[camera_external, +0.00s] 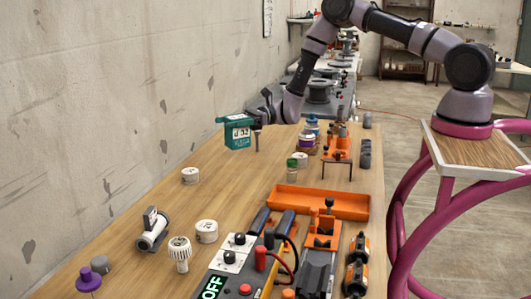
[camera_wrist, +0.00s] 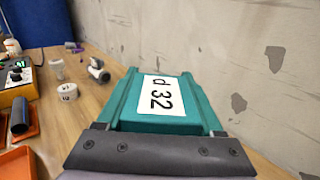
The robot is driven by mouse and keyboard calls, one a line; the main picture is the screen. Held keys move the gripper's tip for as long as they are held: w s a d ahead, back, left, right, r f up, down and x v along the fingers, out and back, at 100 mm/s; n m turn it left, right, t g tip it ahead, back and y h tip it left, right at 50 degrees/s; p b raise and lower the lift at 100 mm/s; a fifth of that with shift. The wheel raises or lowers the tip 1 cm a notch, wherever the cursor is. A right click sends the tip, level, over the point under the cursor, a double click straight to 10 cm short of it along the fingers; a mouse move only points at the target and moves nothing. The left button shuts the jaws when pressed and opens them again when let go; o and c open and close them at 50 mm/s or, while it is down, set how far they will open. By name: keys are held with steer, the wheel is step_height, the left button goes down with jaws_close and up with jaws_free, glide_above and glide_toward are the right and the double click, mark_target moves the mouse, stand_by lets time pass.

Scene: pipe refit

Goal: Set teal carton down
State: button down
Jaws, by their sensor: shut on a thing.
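The teal carton (camera_external: 238,134) has a white label reading "d 32" and is held up in the air above the wooden table (camera_external: 215,165), near the concrete wall. My gripper (camera_external: 256,127) is shut on the carton from its right side in the external view. In the wrist view the carton (camera_wrist: 160,103) fills the middle, just beyond the dark gripper edge, with its label facing the camera. The fingertips are largely hidden in the wrist view. In the external view there appears to be a gap between the carton and the tabletop.
White caps (camera_external: 190,175) and (camera_external: 206,231), a grey pipe fitting (camera_external: 153,232) and a white ribbed part (camera_external: 180,252) stand on the table's left. An orange tray (camera_external: 318,201), orange clamps and small bottles (camera_external: 307,140) lie to the right. Bare tabletop lies below the carton.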

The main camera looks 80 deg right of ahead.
mark_target(227, 139)
steer(key=shift+t, duration=0.3)
steer(key=f, duration=0.2)
steer(key=d+f, duration=0.1)
steer(key=f, duration=0.3)
steer(key=shift+d, duration=0.25)
steer(key=shift+f, duration=2)
steer(key=shift+f, duration=0.2)
jaws_free()
steer(key=shift+r, duration=0.1)
